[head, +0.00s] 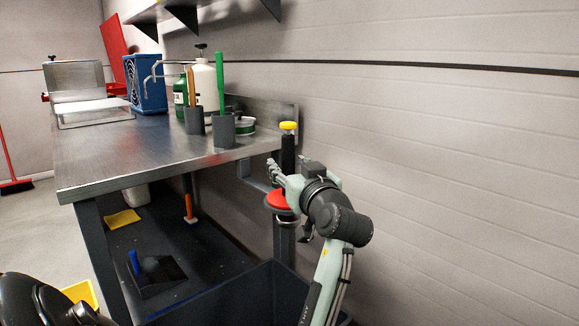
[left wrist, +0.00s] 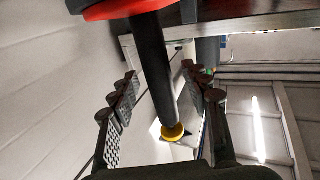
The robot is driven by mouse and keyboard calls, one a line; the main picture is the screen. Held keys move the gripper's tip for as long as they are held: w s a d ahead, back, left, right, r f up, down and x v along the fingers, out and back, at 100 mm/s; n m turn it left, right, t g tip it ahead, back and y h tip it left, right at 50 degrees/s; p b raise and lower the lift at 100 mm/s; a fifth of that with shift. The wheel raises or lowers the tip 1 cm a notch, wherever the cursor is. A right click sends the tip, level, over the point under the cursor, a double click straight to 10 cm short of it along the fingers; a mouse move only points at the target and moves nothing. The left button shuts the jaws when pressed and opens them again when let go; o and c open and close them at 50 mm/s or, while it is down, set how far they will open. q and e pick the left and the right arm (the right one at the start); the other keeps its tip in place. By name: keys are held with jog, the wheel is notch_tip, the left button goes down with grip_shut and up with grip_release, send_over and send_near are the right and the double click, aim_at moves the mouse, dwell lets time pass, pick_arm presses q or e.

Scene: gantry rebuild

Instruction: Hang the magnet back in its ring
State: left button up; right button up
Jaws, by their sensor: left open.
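A black rod (head: 288,152) with a yellow cap (head: 288,127) stands upright off the bench's right end, above a red disc (head: 279,201); I take this to be the magnet. In the left wrist view the black rod (left wrist: 152,60) runs from the red disc (left wrist: 125,8) to the yellow cap (left wrist: 172,132). My left gripper (head: 273,172) is open beside the rod, above the disc. In the left wrist view the rod shows between the spread fingers (left wrist: 165,92); I see no grip on it. My right gripper is not in view.
The metal bench (head: 120,150) carries grey cups (head: 223,131), bottles and a blue box (head: 146,84). A grey bracket (head: 253,177) juts from its right end. A dark bin (head: 240,298) stands below. The wall is close on the right.

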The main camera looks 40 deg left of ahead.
aim_at(290, 124)
pick_arm(q)
notch_tip(290, 124, up, 10)
jog(key=shift+r, duration=0.1)
dwell(0.4)
